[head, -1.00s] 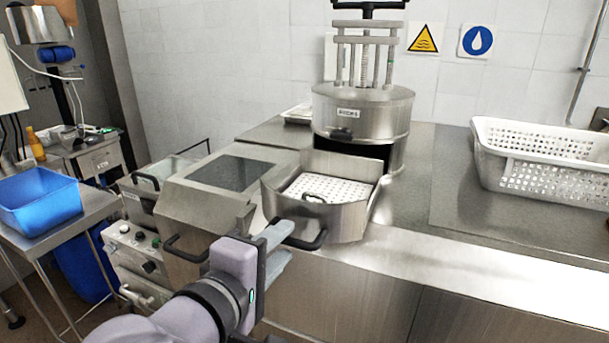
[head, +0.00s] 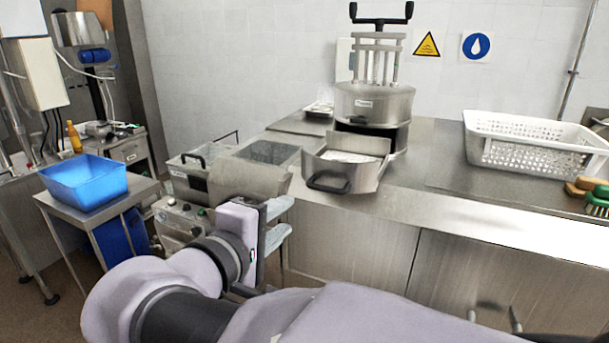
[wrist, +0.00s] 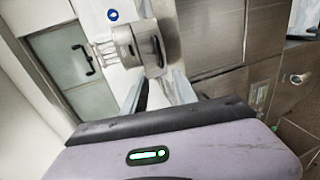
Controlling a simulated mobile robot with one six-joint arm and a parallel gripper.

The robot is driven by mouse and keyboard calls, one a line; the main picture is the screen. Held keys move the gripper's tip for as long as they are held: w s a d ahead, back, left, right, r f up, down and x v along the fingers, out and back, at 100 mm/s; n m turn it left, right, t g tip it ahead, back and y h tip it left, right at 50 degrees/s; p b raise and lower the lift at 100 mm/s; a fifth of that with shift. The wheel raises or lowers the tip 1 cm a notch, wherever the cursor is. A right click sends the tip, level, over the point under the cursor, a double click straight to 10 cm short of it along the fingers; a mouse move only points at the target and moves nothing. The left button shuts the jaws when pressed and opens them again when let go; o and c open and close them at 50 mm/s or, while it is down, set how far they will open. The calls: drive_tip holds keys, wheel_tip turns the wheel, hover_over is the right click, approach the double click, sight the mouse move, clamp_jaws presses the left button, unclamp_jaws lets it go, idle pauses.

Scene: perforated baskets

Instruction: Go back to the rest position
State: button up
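My gripper (head: 284,221) is at the end of my lilac arm, low and left of the middle in the head view. It hangs in the air in front of the steel counter, apart from it. Its two grey fingers stand apart with nothing between them. The fingers also show spread in the wrist view (wrist: 160,80). The pulled-out steel drawer (head: 365,178) of the round machine (head: 372,103) is behind and to the right of my gripper, and its black handle (head: 329,184) is not touched. The pale perforated insert in the drawer is partly hidden by the drawer's front.
A white perforated basket (head: 535,155) and brushes (head: 597,199) are on the counter (head: 430,160) at the right. A fryer-like unit (head: 183,214) is behind my gripper. A blue tub (head: 85,184) stands on a side table at the left. Open floor lies between.

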drive_tip(key=s+d+f+m+g+y+b, duration=0.1)
drive_tip(key=s+d+f+m+g+b, duration=0.3)
drive_tip(key=d+f, duration=0.5)
drive_tip(key=s+d+f+m+g+b, duration=0.3)
drive_tip(key=s+d+f+m+g, duration=0.15)
drive_tip(key=s+d+f, duration=0.35)
drive_tip(key=s+a+f+m+y+b, duration=0.2)
drive_tip(key=s+f+m+y+b, duration=0.2)
drive_tip(key=s+f+m+y, duration=0.3)
drive_tip(key=shift+f+m, duration=0.45)
drive_tip(key=shift+m, duration=0.6)
drive_tip(key=shift+a, duration=0.1)
